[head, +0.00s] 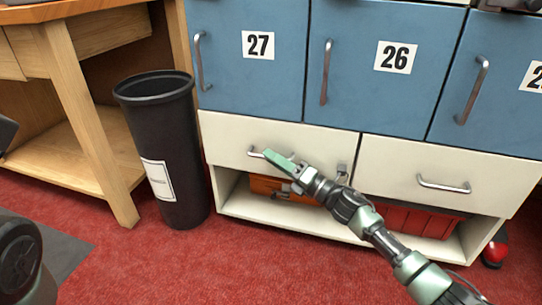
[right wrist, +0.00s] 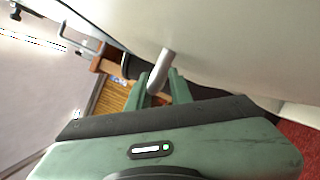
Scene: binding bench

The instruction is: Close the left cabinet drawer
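The left cabinet drawer (head: 225,135) is the cream front below the blue doors 27 and 26. Its front looks about level with the cream drawer beside it; I cannot tell if a small gap is left. My right gripper (head: 274,158) is at its metal handle (head: 255,153) and hides much of it. In the right wrist view the handle (right wrist: 160,70) passes between the two green fingers (right wrist: 160,90), which are close together on it. The drawer face (right wrist: 230,45) fills the upper right there. My left gripper is not in view.
The right cream drawer (head: 440,172) is closed. An open shelf below holds an orange box (head: 268,187) and a red box (head: 425,221). A black bin (head: 175,140) stands left of the cabinet, near a wooden bench (head: 85,120). Red carpet (head: 200,265) in front is clear.

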